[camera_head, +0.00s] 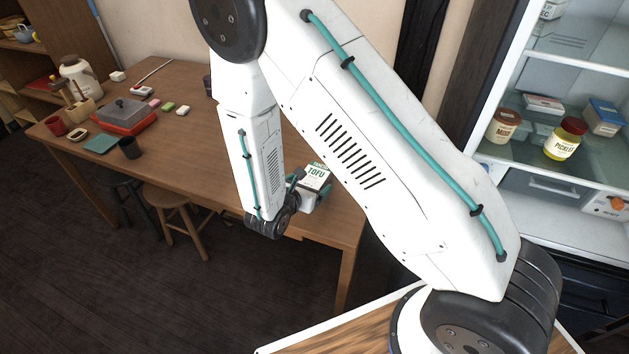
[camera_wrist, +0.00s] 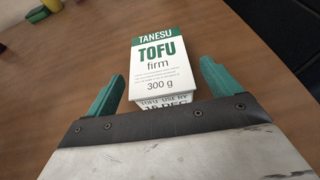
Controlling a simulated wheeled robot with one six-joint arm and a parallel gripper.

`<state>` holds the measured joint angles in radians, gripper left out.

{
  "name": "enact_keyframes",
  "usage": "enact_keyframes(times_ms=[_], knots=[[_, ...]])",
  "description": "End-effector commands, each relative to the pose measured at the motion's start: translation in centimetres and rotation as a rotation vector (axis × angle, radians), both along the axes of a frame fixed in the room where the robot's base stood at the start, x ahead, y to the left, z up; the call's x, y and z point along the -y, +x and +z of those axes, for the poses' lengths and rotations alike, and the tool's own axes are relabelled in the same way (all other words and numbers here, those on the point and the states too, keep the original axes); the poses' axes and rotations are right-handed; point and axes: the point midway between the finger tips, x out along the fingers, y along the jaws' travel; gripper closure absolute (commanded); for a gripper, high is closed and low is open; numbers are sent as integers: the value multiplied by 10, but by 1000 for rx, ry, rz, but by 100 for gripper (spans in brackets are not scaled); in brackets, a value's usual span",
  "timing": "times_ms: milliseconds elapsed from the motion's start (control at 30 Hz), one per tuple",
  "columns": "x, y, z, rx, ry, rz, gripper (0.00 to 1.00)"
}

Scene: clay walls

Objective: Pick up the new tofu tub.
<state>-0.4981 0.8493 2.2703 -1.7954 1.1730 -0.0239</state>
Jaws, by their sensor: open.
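The tofu tub (camera_wrist: 160,66) is a white box with a green band, lettered "TANESU TOFU firm 300 g". In the wrist view it stands on the brown table just ahead of my gripper (camera_wrist: 158,88), roughly centred between the two green fingers. The fingers are open, with a gap on each side of the tub. In the head view the tub (camera_head: 315,175) sits near the table's right end, beside my gripper (camera_head: 310,194). My arm hides part of the table there. The tub's lower part is partly hidden by my gripper in the wrist view.
The wooden table (camera_head: 200,140) holds a red-based grill (camera_head: 124,115), a white jar (camera_head: 80,76), a dark cup (camera_head: 129,148) and small dishes at its far left. A stool (camera_head: 165,197) stands below. An open fridge (camera_head: 545,60) with a pickle jar (camera_head: 565,139) is at right.

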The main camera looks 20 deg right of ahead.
Motion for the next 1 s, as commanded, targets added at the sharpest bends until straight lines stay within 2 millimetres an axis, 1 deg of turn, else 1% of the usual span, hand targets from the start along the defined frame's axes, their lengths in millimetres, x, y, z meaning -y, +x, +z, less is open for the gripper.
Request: enact_keyframes(times_ms=[33, 100, 200, 333, 533, 567, 600, 667, 700, 733, 767, 1000], knots=[[7, 5, -2, 0, 0, -5, 11], [15, 13, -6, 0, 0, -5, 11], [24, 21, -11, 0, 0, -4, 11], [29, 26, -13, 0, 0, -2, 11], [29, 26, -13, 0, 0, -1, 11], [29, 26, -13, 0, 0, -1, 16], [29, 26, -13, 0, 0, -1, 28], [29, 26, -13, 0, 0, -1, 44], [29, 26, -13, 0, 0, -1, 55], [29, 26, -13, 0, 0, -1, 64], [29, 26, -13, 0, 0, -1, 70], [28, 26, -12, 2, 0, -2, 69]])
